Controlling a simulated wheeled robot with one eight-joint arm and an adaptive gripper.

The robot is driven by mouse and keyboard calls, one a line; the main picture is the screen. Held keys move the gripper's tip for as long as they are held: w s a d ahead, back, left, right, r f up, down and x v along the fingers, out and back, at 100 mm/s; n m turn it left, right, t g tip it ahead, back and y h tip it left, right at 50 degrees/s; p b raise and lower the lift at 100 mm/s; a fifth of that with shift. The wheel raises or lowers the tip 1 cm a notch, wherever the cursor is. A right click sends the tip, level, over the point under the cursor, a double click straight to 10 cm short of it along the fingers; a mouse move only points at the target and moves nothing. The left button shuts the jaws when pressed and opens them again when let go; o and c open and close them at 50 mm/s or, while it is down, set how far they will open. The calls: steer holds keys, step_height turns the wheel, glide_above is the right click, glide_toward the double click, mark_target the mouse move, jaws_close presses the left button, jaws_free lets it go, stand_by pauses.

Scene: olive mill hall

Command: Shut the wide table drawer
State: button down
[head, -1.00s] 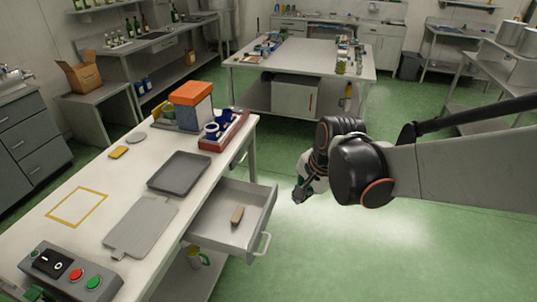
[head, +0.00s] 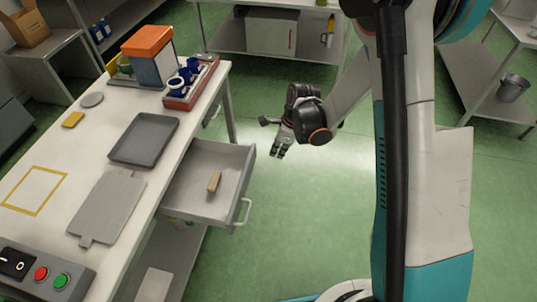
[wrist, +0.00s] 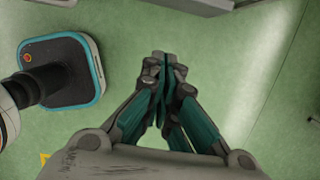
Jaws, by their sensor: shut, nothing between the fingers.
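The wide table drawer (head: 190,205) is pulled out from the right side of the white table (head: 52,140). A small tan wooden block (head: 214,182) lies inside it. The drawer's pale bar handle (head: 244,213) is on its right-hand front. My gripper (head: 278,153) hangs over the green floor, to the right of the drawer and farther back than the handle, apart from both. In the wrist view my gripper (wrist: 163,62) has its fingers together with nothing between them, above bare floor. The drawer cannot be made out for sure in the wrist view.
On the table are a grey tray (head: 144,138), a grey board (head: 107,206), a red tray with blue cups (head: 190,85) and a switch panel (head: 40,270). Another table (head: 272,30) stands behind. The floor right of the drawer is clear.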

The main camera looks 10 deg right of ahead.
steer(key=w+a+f+b, duration=0.2)
steer(key=a+f, duration=0.4)
steer(key=f, duration=0.3)
steer(key=shift+b, duration=0.55)
steer(key=shift+f, duration=0.1)
steer(key=b, duration=0.3)
glide_above(203, 162)
steer(key=d, duration=0.1)
steer(key=shift+s, duration=0.2)
steer(key=shift+d, duration=0.15)
